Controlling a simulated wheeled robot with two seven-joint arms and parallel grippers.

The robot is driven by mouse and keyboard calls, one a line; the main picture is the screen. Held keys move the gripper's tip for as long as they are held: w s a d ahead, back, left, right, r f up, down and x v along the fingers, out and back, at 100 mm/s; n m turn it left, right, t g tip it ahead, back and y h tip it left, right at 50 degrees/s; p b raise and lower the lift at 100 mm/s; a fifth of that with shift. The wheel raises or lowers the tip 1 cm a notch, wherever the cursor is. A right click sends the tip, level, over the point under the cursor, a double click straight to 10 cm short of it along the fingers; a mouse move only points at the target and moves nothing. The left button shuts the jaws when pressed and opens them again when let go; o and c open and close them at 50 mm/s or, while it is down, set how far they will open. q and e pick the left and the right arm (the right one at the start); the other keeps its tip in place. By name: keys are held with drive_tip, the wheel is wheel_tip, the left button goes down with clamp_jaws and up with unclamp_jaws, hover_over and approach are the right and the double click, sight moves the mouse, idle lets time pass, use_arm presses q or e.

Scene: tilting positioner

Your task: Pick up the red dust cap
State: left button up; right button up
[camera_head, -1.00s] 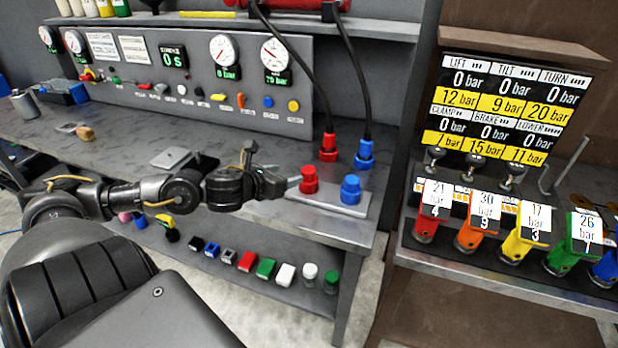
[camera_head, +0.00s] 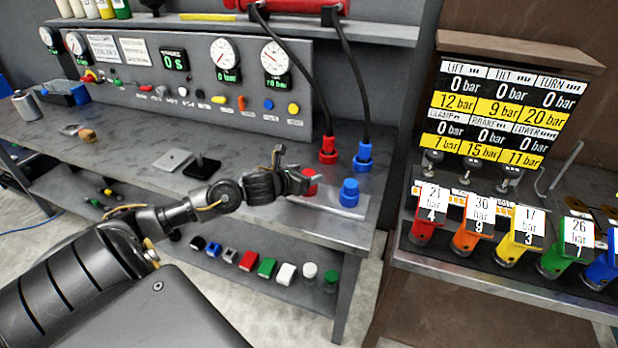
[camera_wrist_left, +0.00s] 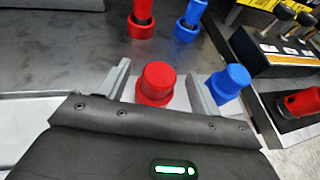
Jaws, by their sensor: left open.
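The red dust cap (camera_wrist_left: 156,84) stands upright on a light plate at the front edge of the bench. In the left wrist view it is between the two fingers of my left gripper (camera_wrist_left: 160,88), with a visible gap on each side. In the head view the left gripper (camera_head: 298,181) partly hides the red cap (camera_head: 312,187). The gripper is open and holds nothing. A blue dust cap (camera_head: 349,192) stands just right of the red one; in the wrist view it is close outside the right finger. My right gripper is not in view.
A red hose plug (camera_head: 328,149) and a blue hose plug (camera_head: 364,154) stand behind the caps, with black hoses rising from them. A gauge panel (camera_head: 190,85) backs the bench. A rack of coloured tagged handles stands right. A lower shelf holds several small coloured blocks (camera_head: 248,261).

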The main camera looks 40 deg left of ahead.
use_arm(q)
drive_tip(key=shift+w+f, duration=0.2)
drive_tip(key=shift+w, duration=0.3)
drive_tip(key=c, duration=1)
